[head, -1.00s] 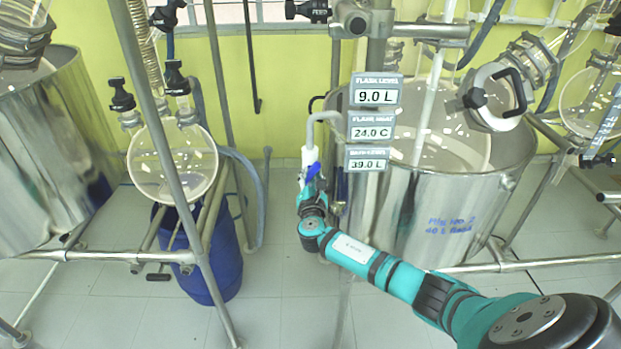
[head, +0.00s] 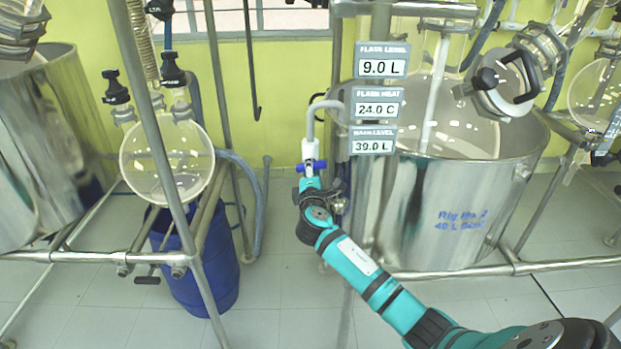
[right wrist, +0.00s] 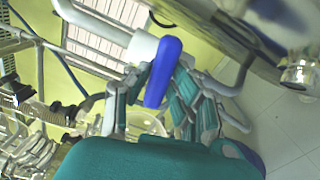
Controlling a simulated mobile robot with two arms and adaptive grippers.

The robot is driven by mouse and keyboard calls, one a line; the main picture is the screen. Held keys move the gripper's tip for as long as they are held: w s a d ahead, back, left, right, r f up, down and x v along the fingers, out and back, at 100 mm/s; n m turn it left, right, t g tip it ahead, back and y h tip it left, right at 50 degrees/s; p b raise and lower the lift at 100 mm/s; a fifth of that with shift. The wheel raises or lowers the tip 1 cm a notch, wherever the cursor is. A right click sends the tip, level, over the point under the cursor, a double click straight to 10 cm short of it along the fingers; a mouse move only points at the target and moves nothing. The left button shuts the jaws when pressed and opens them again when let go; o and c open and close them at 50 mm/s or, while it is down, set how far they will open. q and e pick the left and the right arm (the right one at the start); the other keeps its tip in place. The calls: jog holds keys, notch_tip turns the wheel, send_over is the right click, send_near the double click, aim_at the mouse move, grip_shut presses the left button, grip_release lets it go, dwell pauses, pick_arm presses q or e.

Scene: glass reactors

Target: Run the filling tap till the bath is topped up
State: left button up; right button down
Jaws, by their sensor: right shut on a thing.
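The filling tap (head: 311,150) is a white valve with a grey bent spout (head: 325,104) curving over the rim of the steel bath (head: 440,215). Its blue handle (head: 318,166) lies crosswise to the valve body; the handle also shows in the right wrist view (right wrist: 163,72). My right gripper (head: 309,181) is shut on the handle, with teal fingers (right wrist: 160,98) on either side of it. The bath level sign (head: 372,140) reads 39.0 L. I cannot make out any stream at the spout. My left gripper is not in view.
Other signs show flask level 9.0 L (head: 382,62) and flask heat 24.0 C (head: 377,104). A glass flask (head: 165,160) on a metal frame and a blue drum (head: 205,270) stand left. Steel rails (head: 470,269) run beside the bath.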

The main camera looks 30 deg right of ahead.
jog(key=shift+d+m+b, duration=0.1)
jog(key=shift+m+b, duration=0.6)
jog(key=shift+m, duration=0.4)
jog(key=shift+r, duration=0.1)
jog(key=c, duration=1.2)
grip_release()
jog(key=shift+o, duration=0.2)
jog(key=v, duration=1.2)
